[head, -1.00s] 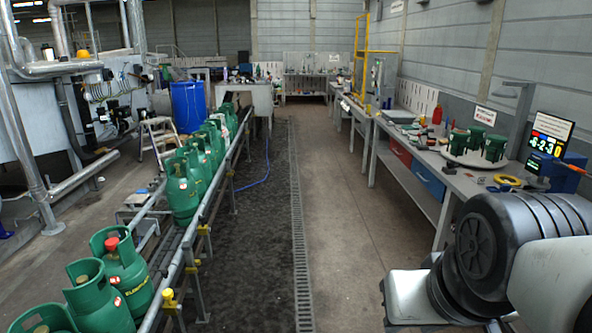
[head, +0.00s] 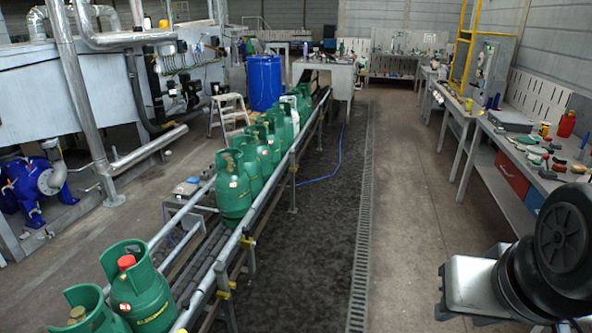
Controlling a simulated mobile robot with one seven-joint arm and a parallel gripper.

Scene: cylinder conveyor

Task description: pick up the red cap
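The red cap (head: 126,262) sits on the valve of a green gas cylinder (head: 143,298) at the lower left, inside the cylinder's collar. This cylinder stands upright on the conveyor (head: 203,255). A second green cylinder (head: 92,313) beside it, cut by the bottom edge, has a brownish-yellow valve top and no red cap. My arm shows as dark and grey links at the lower right, well away from the red cap. My gripper is out of view.
Several more green cylinders (head: 233,190) stand in a row farther up the conveyor. A metal rail (head: 254,221) runs along its right side. The floor aisle (head: 409,200) to the right is clear. A workbench (head: 513,150) with small items lines the right wall.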

